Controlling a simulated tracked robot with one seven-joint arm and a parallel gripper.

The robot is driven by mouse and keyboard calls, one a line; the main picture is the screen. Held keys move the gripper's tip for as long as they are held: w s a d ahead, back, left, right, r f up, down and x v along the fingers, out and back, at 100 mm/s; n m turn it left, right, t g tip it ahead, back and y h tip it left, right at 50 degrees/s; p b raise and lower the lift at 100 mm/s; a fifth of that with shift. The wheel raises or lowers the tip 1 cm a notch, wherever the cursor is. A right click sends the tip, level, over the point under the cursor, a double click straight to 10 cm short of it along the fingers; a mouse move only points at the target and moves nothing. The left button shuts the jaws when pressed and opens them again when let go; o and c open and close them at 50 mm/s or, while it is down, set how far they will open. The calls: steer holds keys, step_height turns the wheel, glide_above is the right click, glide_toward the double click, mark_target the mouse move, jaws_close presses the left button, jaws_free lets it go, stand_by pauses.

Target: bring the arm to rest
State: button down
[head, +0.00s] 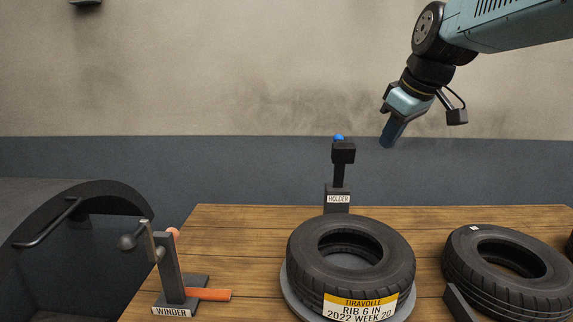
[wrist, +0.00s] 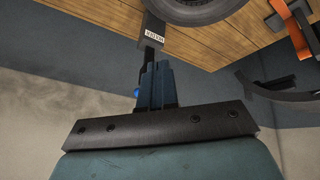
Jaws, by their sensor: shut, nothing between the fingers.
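My gripper (head: 390,133) hangs at the end of my arm in the upper right of the head view, in the air above the back of the wooden table. Its blue fingers are shut with nothing between them. The fingers also show in the wrist view (wrist: 157,85), pressed together. The gripper is to the right of the black holder post and apart from it in the head view.
The holder (head: 340,178) stands at the table's back edge. A labelled tyre (head: 395,255) lies on a round grey base; another tyre (head: 510,285) is at right. A winder (head: 172,270) with an orange bar stands at left. A black arch (head: 95,190) is beside the table (head: 250,225).

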steer(key=s+d+f+m+h, duration=0.1)
steer(key=s+d+f+m, duration=0.1)
steer(key=s+f+m, duration=0.5)
steer(key=s+f, duration=0.4)
steer(key=s, duration=0.4)
steer(key=shift+f+m+h, duration=0.15)
steer(key=shift+m+h, duration=0.25)
